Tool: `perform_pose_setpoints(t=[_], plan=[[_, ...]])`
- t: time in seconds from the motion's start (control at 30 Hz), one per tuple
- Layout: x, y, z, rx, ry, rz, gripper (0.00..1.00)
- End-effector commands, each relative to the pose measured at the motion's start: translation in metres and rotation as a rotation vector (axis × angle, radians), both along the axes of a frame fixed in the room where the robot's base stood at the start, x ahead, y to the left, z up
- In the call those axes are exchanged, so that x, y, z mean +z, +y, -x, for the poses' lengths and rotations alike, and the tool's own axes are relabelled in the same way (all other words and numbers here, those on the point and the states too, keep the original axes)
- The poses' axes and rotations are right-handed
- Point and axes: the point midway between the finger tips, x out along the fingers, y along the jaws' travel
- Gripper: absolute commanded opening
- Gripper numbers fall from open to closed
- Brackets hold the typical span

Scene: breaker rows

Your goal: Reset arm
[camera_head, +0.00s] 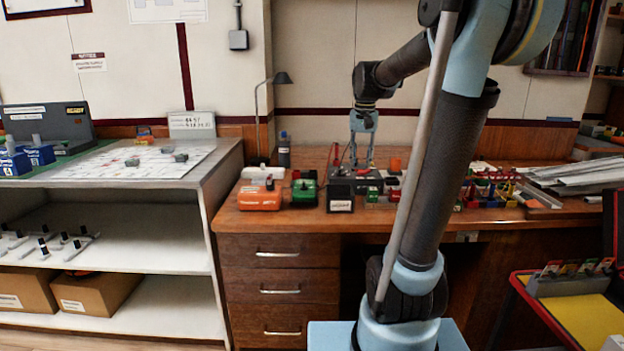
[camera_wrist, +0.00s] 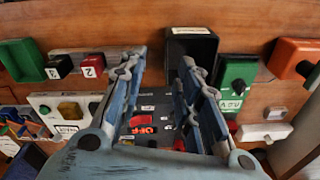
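My arm reaches over the wooden desk (camera_head: 285,225), and my gripper (camera_head: 362,158) points down above a dark panel (camera_head: 352,175). In the wrist view my gripper (camera_wrist: 160,68) has its two blue fingers spread apart with nothing between them. The dark panel (camera_wrist: 150,104) lies beyond the fingers, with a red OFF label and small switches partly hidden by the fingers and palm. I cannot tell whether the fingertips touch anything.
A black open box (camera_head: 340,197) stands in front of the panel, with an orange box (camera_head: 260,196) and a green box (camera_head: 304,191) to its left. Small coloured parts crowd the desk's right. A lamp (camera_head: 259,115) stands behind. A shelf unit (camera_head: 170,240) is left.

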Motion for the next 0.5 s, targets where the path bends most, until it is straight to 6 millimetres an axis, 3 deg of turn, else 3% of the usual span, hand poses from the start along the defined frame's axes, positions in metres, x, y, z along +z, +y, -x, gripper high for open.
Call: perform_pose_setpoints(t=[0.1,0.5], plan=[[-0.014,-0.006,0.037,0.029,-0.013,0.003,0.31],[-0.078,-0.019,0.145,0.133,-0.058,0.016,0.31]])
